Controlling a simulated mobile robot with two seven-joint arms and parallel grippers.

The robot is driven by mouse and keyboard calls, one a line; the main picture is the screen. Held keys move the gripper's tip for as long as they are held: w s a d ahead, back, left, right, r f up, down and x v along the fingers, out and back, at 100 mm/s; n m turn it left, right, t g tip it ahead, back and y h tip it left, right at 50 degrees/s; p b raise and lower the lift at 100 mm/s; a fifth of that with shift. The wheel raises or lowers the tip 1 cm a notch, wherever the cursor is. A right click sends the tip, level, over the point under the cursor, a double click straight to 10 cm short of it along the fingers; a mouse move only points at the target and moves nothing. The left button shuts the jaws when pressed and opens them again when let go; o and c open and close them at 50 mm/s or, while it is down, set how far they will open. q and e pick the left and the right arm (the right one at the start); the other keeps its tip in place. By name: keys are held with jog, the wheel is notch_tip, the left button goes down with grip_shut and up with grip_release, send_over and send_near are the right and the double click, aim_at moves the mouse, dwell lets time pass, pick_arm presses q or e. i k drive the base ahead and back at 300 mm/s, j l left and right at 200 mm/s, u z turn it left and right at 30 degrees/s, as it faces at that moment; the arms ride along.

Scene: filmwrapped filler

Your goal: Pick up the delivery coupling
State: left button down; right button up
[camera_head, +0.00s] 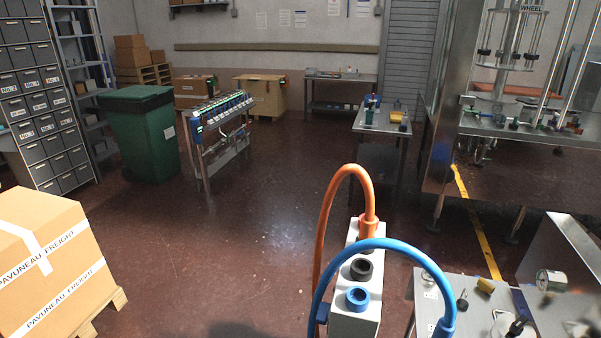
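I cannot tell which fitting is the delivery coupling. A white block (358,318) stands in the lower middle. An orange coupling (368,226) with an orange hose (337,178) is at its far end. A black round fitting (361,268) and a blue open-topped ring fitting (357,298) sit nearer on the block. A blue hose (375,243) arches over to a blue end piece (441,324) by the small table on the right; its lower end is cut off by the frame. Neither of my grippers shows.
A metal table (428,290) with small parts is at the lower right, beside a steel machine (520,165). A green bin (140,135) and a rack (218,130) stand behind. The middle floor is clear.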

aim_at(367, 227)
jog(key=z, duration=1.85)
jog(key=i+j+u, duration=0.1)
jog(key=u, duration=1.15)
jog(key=i+j, duration=0.15)
jog(key=j, duration=0.15)
jog(key=i+j+z, duration=0.1)
jog(key=j, duration=0.2)
jog(key=i+j, duration=0.2)
jog(key=j, duration=0.15)
jog(key=i+j+z, duration=0.1)
jog(key=j, duration=0.2)
jog(key=i+j, duration=0.15)
jog(key=j, duration=0.2)
jog(key=z, duration=0.05)
